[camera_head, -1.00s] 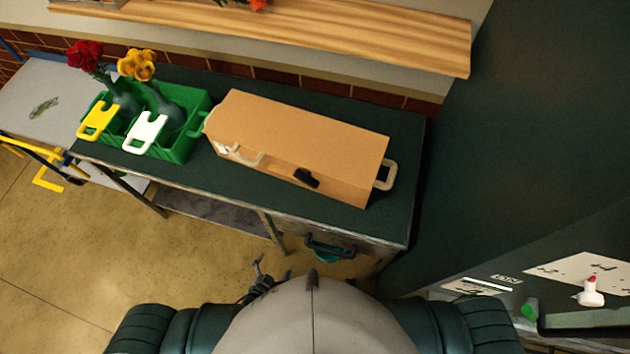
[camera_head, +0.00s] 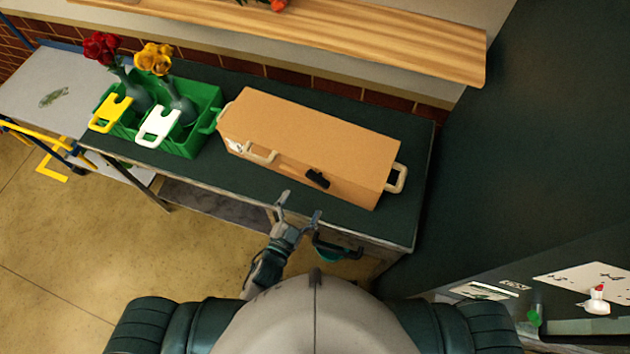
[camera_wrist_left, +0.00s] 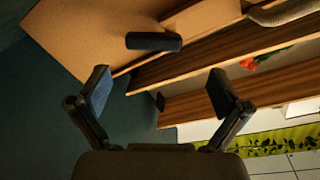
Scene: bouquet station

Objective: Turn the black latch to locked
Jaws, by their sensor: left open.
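The black latch (camera_head: 317,178) sits on the front face of a tan box (camera_head: 310,135) on the dark green table. In the left wrist view the latch (camera_wrist_left: 154,41) lies straight across, above and between the fingers. My left gripper (camera_head: 298,205) is open and empty at the table's front edge, in front of the latch and apart from it. In the left wrist view its two fingers (camera_wrist_left: 160,93) are spread wide, with the tan box (camera_wrist_left: 85,35) beyond them. My right gripper does not show.
A wooden shelf (camera_head: 330,28) runs behind. Bare table top (camera_head: 240,180) lies before the box.

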